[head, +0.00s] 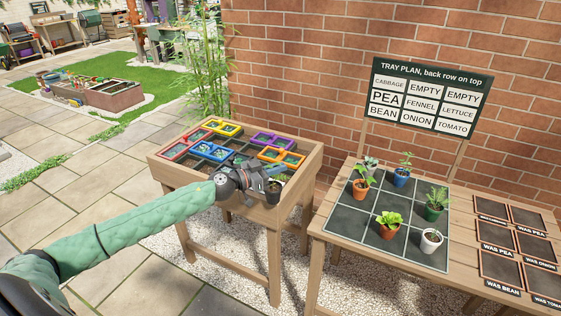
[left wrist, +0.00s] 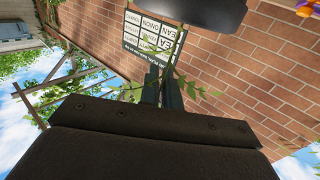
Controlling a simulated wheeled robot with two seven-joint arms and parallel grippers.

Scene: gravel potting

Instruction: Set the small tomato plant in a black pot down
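The small tomato plant in a black pot (head: 272,194) hangs at my left gripper (head: 266,172), over the front right corner of the planter table. Only the dark pot and a little green show in the head view. In the left wrist view the dark pot (left wrist: 200,14) is at the top, and thin leafy stems pass beside the left gripper's fingers (left wrist: 163,86). The fingers are close together on the plant; the exact contact is partly hidden. The dark gridded tray (head: 389,212) lies on the right-hand table, apart from the gripper. My right gripper is not in view.
Several potted plants stand on the tray, including ones in blue (head: 402,177), green (head: 433,212) and white (head: 431,242) pots. The tray's middle and front left show bare squares. A tray-plan sign (head: 431,97) stands behind. Labelled dark squares (head: 503,270) lie right of the tray.

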